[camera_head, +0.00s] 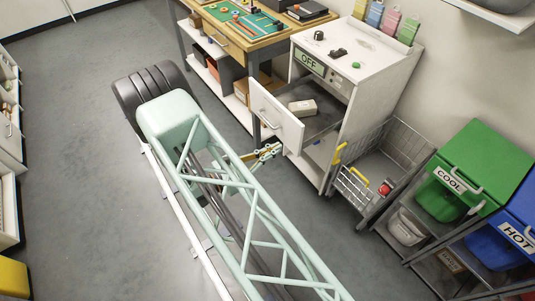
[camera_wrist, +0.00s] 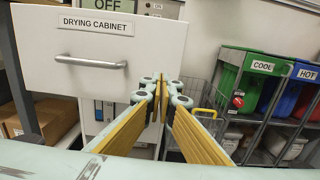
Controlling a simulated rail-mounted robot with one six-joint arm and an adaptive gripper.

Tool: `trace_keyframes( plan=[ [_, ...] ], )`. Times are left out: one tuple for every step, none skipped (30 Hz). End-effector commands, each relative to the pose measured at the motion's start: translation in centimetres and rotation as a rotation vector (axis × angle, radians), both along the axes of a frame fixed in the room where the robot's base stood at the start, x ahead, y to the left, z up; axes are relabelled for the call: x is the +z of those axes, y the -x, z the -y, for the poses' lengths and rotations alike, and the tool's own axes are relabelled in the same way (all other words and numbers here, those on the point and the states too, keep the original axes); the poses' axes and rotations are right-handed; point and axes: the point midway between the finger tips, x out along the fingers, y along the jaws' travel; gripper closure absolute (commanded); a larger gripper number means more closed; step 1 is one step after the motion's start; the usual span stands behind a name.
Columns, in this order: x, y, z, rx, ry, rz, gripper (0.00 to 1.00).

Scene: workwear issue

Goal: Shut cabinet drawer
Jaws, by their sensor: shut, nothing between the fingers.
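The cabinet drawer (camera_head: 277,117) stands pulled out from the white drying cabinet (camera_head: 346,140) in the head view. A pale block lies inside the drawer. In the wrist view the drawer front (camera_wrist: 95,55) shows a "DRYING CABINET" label and a silver bar handle (camera_wrist: 90,62).
A wire basket cart (camera_head: 362,180) stands right of the cabinet. Beyond it are a green COOL bin (camera_head: 470,160) and a blue HOT bin (camera_head: 520,225) on a rack. A workbench (camera_head: 235,35) stands left of the cabinet. The grey floor at left is clear.

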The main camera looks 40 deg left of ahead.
Motion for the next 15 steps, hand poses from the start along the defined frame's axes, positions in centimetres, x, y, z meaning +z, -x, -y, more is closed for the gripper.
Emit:
trace_keyframes(
  plan=[
    [-0.1, -0.7, 0.2, -0.002, 0.000, 0.000, 1.00],
    [-0.1, -1.0, 0.3, -0.001, 0.000, 0.000, 1.00],
    [-0.1, -1.4, 0.4, -0.001, 0.000, 0.000, 1.00],
    [-0.1, -1.8, 0.5, -0.002, 0.000, 0.000, 1.00],
    [-0.1, -2.1, 0.6, -0.002, 0.000, 0.000, 1.00],
    [-0.1, -2.5, 0.7, -0.002, 0.000, 0.000, 1.00],
    [-0.1, -2.9, 0.8, -0.001, 0.000, 0.000, 1.00],
    [-0.1, -3.1, 0.9, -0.001, 0.000, 0.000, 1.00],
    [-0.1, -3.5, 1.0, -0.001, 0.000, 0.000, 1.00],
    [-0.1, -3.7, 1.0, -0.001, 0.000, 0.000, 1.00],
    [-0.1, -4.0, 1.1, -0.001, 0.000, 0.000, 1.00],
    [-0.1, -4.3, 1.2, -0.001, 0.000, 0.000, 1.00],
    [-0.1, -4.5, 1.2, -0.001, 0.000, 0.000, 1.00],
    [-0.1, -4.6, 1.3, -0.001, 0.000, 0.000, 1.00],
    [-0.1, -4.8, 1.3, -0.001, 0.000, 0.000, 1.00]
  ],
)
